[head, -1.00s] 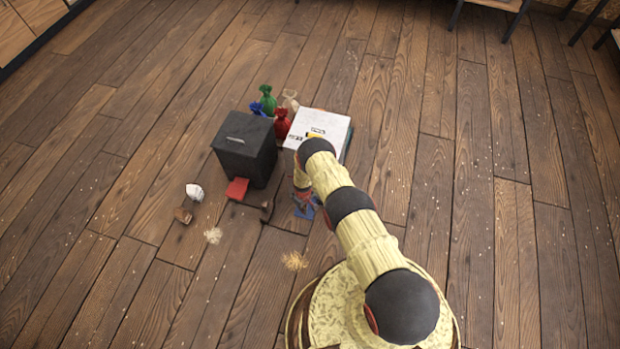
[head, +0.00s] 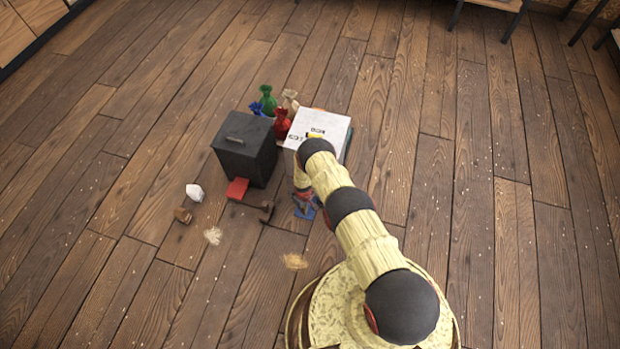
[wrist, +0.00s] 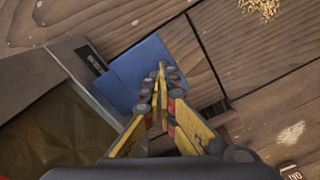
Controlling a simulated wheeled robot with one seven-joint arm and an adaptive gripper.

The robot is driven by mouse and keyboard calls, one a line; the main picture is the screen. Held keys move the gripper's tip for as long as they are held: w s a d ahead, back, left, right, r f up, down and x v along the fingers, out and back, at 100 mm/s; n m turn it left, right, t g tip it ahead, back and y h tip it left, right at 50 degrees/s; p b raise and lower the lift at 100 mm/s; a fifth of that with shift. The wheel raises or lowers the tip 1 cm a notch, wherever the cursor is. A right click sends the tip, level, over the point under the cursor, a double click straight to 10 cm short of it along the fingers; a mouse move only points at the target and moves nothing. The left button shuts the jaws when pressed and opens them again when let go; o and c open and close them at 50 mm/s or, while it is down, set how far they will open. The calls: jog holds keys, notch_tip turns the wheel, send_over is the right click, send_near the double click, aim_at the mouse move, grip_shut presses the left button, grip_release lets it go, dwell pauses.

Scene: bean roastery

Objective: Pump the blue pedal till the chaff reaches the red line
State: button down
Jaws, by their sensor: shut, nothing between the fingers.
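The blue pedal (wrist: 135,72) is a flat blue plate beside the base of a box. In the head view only a bit of the blue pedal (head: 304,213) shows below my arm. My gripper (wrist: 160,68) is shut and empty, its yellow fingertips together over the pedal's right part. I cannot tell whether the tips touch it or hover just above. In the head view my gripper (head: 303,200) is mostly hidden by the arm. A grey-edged panel or opening with a brown-gold inside (wrist: 58,138) shows at lower left in the wrist view. I see no red line or chaff level.
A white-topped box (head: 335,126) stands behind my arm. Left of it is a black box (head: 240,150) with a red pedal (head: 237,188). Cloth sacks (head: 268,100) stand behind. A dark brown tool-like object (head: 262,209) and loose chaff (head: 294,261) lie on the floor. The right floor is clear.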

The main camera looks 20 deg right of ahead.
jog(key=shift+f, duration=2.55)
jog(key=shift+s+f, duration=0.15)
jog(key=shift+f, duration=0.1)
notch_tip(320, 180, up, 9)
jog(key=p, duration=0.6)
jog(key=shift+r, duration=0.15)
